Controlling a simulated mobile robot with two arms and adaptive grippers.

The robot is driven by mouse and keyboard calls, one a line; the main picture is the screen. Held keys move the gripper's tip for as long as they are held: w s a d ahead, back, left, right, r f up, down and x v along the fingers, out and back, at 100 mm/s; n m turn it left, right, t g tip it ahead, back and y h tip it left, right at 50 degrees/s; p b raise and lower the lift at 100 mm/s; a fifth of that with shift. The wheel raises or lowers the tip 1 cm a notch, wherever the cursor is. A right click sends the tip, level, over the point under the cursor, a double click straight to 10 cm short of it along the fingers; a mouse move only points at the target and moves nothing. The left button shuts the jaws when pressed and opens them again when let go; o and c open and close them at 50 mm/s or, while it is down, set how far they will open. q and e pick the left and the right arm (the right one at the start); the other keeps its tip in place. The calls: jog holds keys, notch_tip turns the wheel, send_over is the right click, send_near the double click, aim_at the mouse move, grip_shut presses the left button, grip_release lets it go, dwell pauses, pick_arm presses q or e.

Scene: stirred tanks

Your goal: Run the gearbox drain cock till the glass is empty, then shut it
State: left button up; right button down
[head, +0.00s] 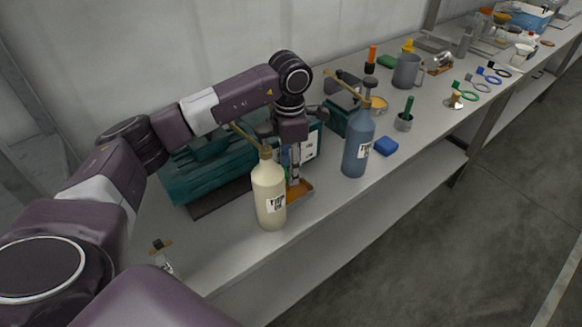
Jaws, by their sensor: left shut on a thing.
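The gearbox is a teal ribbed housing (205,172) lying on the bench against the wall, with a pale label plate (310,146) on its right end. My left gripper (294,177) points down in front of that end, just behind the cream bottle. It is shut on what seems to be the drain cock, which the fingers and the bottle hide. A shallow orange-brown tray (303,189) lies below the fingers. I cannot make out the sight glass or its level. My right gripper is not in view.
The cream pump bottle (268,195) and blue pump bottle (357,150) stand close by the gripper at the bench's front. The bench's near left is mostly clear.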

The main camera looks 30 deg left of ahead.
pick_arm(q)
jog(key=shift+a+r+n, duration=0.1)
jog(key=shift+a+n, duration=0.05)
jog(key=shift+n, duration=0.15)
jog(key=o, duration=1.2)
jog(key=shift+s, duration=0.1)
jog(key=shift+c, duration=0.2)
jog(key=shift+r, duration=0.1)
